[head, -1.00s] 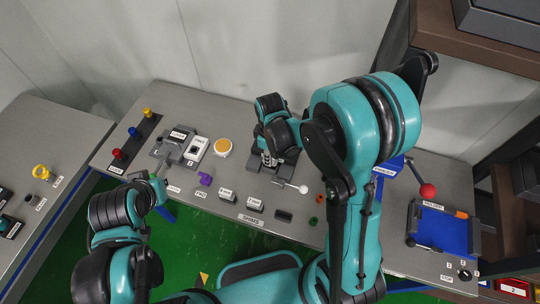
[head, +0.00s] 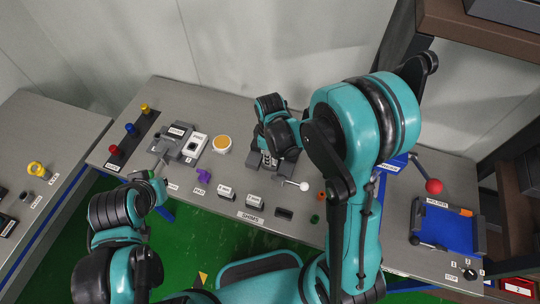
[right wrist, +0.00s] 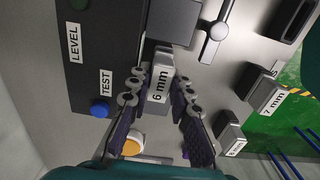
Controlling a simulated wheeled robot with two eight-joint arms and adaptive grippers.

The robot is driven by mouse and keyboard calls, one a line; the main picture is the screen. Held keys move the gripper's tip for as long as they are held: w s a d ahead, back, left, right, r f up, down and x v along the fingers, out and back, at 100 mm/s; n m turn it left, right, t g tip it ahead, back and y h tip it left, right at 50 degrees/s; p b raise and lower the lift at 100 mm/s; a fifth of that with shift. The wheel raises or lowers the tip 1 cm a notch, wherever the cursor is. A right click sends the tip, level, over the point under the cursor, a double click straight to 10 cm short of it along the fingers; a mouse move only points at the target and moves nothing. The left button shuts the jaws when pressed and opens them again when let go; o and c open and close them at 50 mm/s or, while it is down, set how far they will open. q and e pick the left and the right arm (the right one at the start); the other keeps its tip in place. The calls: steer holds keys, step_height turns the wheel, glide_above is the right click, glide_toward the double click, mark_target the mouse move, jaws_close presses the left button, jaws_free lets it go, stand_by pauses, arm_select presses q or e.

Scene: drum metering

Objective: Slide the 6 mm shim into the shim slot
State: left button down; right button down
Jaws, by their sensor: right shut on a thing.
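My right gripper (right wrist: 160,92) is shut on the 6 mm shim (right wrist: 161,72), a grey block with a white "6 mm" label, held between both fingers. The shim's far end is right by a dark grey block (right wrist: 174,22) at the top of the right wrist view. I cannot tell whether it is inside a slot there. In the head view my right wrist (head: 275,122) hangs over the dark device with the white-knobbed lever (head: 304,186); the fingertips and shim are mostly hidden. My left gripper (head: 150,176) is low at the left; its jaw state is unclear.
A dark panel (right wrist: 98,60) with LEVEL and TEST labels and a blue button (right wrist: 100,109) stands close left of the fingers. A grey lever (right wrist: 214,32) is close right. The 7 mm shim (right wrist: 262,86) and another shim (right wrist: 231,138) stand further right. A blue tray (head: 446,229) is at far right.

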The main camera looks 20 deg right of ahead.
steer(key=shift+f+b, duration=0.3)
steer(key=shift+f, duration=0.05)
steer(key=c, duration=1.3)
jaws_free()
steer(key=shift+r, duration=0.1)
steer(key=shift+r, duration=3.95)
